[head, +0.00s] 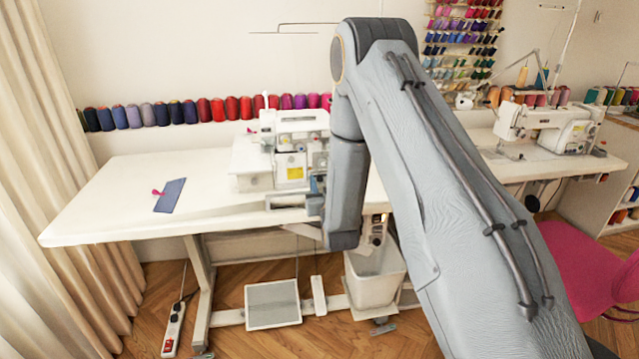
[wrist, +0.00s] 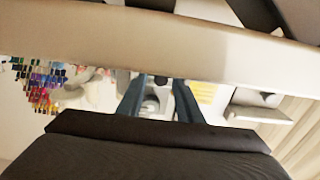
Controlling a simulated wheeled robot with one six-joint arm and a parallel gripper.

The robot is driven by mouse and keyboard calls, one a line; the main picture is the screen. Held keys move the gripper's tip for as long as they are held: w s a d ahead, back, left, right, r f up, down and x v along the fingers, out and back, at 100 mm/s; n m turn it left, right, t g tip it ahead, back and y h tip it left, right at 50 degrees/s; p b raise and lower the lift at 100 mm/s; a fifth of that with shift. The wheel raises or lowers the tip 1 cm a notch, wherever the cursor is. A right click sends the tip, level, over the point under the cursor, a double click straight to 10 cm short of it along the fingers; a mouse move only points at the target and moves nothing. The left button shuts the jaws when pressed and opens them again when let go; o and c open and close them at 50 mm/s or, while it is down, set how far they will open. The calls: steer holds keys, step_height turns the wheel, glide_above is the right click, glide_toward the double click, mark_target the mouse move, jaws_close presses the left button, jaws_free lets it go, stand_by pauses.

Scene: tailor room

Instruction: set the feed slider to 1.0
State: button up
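The white sewing machine (head: 290,150), an overlock type with a yellow label, stands on the white table (head: 110,205), left of my arm. I cannot make out its feed slider in either view. My arm hides the machine's right side. My gripper (head: 316,192) shows as small blue-grey pieces at the machine's lower right front, partly behind my arm. In the wrist view my gripper (wrist: 159,100) has two blue-grey fingers apart, with pale machine parts and a dark spot seen between them. I cannot tell whether a finger touches the machine.
A blue cloth piece (head: 170,195) with a pink item lies on the table's left. A waste bin (head: 375,277) and a foot pedal (head: 272,304) are below. A second sewing machine (head: 550,125) and a pink chair (head: 590,270) are at right. A pale bar crosses the wrist view closely.

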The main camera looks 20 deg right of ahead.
steer(key=shift+s+a+b, duration=0.2)
steer(key=shift+s+b, duration=0.1)
steer(key=shift+s, duration=1.65)
steer(key=shift+s+a+b, duration=0.2)
steer(key=shift+s+b, duration=0.05)
steer(key=shift+s, duration=1.7)
steer(key=shift+w+g, duration=0.1)
steer(key=shift+g, duration=0.2)
steer(key=shift+a+g, duration=0.15)
steer(key=shift+g, duration=0.45)
steer(key=shift+s+a+g+y, duration=0.1)
steer(key=shift+s+g+y, duration=0.2)
steer(key=shift+g, duration=0.3)
steer(key=s+a+r+g, duration=0.1)
steer(key=s+g, duration=0.6)
steer(key=s, duration=0.9)
steer(key=s+a+r+n+g+y, duration=0.1)
steer(key=s+r+g, duration=0.2)
steer(key=s+g, duration=0.5)
steer(key=s, duration=0.9)
steer(key=shift+s+r, duration=0.2)
steer(key=shift+s, duration=0.1)
